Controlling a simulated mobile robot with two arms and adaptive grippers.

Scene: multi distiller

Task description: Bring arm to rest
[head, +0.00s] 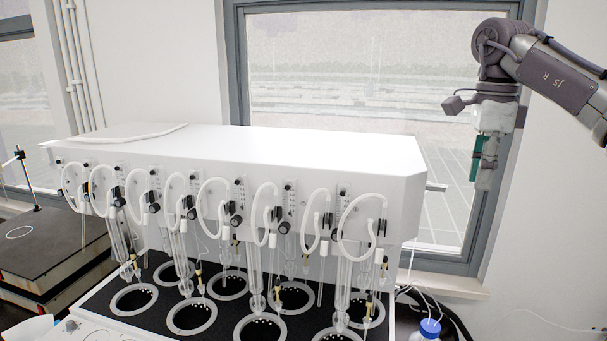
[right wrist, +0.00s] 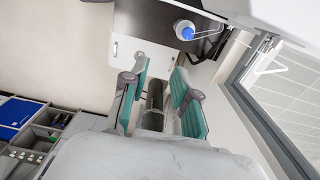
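My right arm comes in from the upper right in the head view. My left arm and gripper are not in view.
The white multi distiller (head: 250,150) with several glass tubes and hoses fills the middle. A blue-capped bottle (head: 429,327) stands at lower right, and also shows in the wrist view (right wrist: 185,31). A dark hot plate (head: 50,243) is at left. A sectioned tray (right wrist: 30,130) lies at lower left.

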